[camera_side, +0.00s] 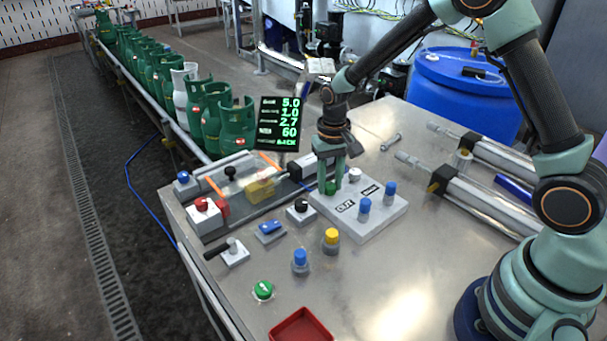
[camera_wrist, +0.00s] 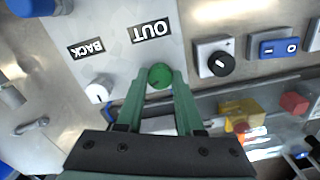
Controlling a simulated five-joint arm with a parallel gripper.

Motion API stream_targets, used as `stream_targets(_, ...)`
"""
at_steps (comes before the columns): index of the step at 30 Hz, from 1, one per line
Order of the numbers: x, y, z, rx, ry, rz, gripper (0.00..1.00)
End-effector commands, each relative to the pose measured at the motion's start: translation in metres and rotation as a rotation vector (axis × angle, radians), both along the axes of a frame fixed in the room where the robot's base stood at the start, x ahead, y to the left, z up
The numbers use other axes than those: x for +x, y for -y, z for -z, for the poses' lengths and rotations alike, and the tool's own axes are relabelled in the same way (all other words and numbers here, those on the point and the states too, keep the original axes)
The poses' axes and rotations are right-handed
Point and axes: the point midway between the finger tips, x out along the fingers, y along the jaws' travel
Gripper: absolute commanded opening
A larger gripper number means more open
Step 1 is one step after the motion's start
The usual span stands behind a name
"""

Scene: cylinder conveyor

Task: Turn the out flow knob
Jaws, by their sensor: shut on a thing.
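The out flow knob is a green round knob on the white panel by the OUT label; it shows in the wrist view (camera_wrist: 160,75) and in the side view (camera_side: 331,187). My gripper (camera_wrist: 160,84) is shut on this green knob, with a finger on each side of it. In the side view my gripper (camera_side: 332,180) points straight down at the white panel (camera_side: 372,226), and its fingers partly hide the knob. A white knob (camera_side: 354,174) stands by the BACK label; it also shows in the wrist view (camera_wrist: 97,92).
Two blue-topped knobs (camera_side: 364,207) stand on the panel's near side. A black knob (camera_side: 300,207), a blue switch (camera_side: 270,228) and a yellow button (camera_side: 331,238) are close by. A display (camera_side: 278,123) stands behind. Green gas cylinders (camera_side: 213,118) line the conveyor.

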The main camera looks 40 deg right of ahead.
Motion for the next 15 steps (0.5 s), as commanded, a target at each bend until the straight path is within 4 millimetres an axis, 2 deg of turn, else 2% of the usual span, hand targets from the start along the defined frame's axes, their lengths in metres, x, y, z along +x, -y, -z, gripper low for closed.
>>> stream_targets(6, 0.0000, 0.0001, -0.0016, 0.000, -0.001, -0.190, 0.00)
stream_targets(15, -0.0001, 0.0002, -0.0017, 0.000, -0.001, -0.380, 0.00)
